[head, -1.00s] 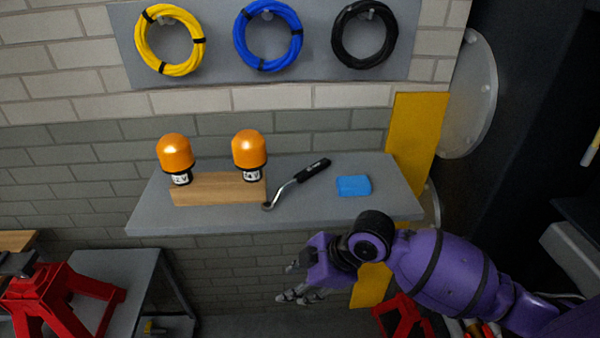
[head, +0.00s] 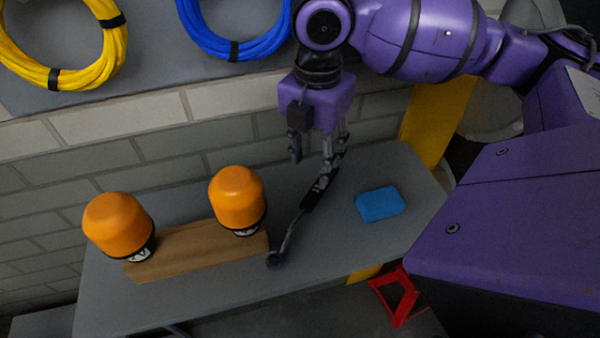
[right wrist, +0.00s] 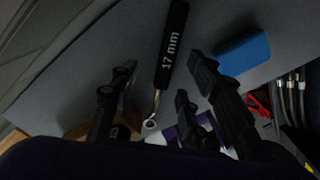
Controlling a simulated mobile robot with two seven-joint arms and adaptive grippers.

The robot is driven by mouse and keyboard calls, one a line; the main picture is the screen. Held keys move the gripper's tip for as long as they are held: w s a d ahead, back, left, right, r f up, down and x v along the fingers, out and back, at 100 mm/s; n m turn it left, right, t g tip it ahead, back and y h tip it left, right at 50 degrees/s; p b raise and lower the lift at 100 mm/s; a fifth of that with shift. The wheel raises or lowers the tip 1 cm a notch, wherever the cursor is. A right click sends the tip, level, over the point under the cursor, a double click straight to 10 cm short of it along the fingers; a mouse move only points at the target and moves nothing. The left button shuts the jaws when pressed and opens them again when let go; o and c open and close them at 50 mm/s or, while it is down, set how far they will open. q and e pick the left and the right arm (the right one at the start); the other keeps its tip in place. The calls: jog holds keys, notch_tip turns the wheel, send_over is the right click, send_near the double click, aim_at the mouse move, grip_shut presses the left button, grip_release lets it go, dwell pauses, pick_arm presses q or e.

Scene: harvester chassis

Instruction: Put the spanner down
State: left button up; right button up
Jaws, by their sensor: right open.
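The spanner (head: 290,238) lies on the grey shelf (head: 190,300), with its black handle pointing up and right and its ring end beside the wooden block. My right gripper (head: 322,158) is open, fingers pointing down, just above the handle's far end. In the right wrist view the black handle (right wrist: 172,45), marked 17 mm, shows between the spread fingers (right wrist: 160,88), with a gap on both sides. Whether a fingertip touches it I cannot tell. My left gripper is not in view.
Two orange-capped items (head: 118,225) (head: 238,200) stand at the wooden block (head: 190,250), left of the spanner. A blue block (head: 380,204) lies to its right. Yellow (head: 60,78) and blue (head: 235,48) cable coils hang on the wall behind. Bare shelf lies in front.

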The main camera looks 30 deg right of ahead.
aim_at(317, 189)
jog(key=f, duration=0.3)
jog(key=s+f, duration=0.1)
jog(key=f, duration=0.3)
jog(key=shift+s+f, duration=0.2)
grip_shut()
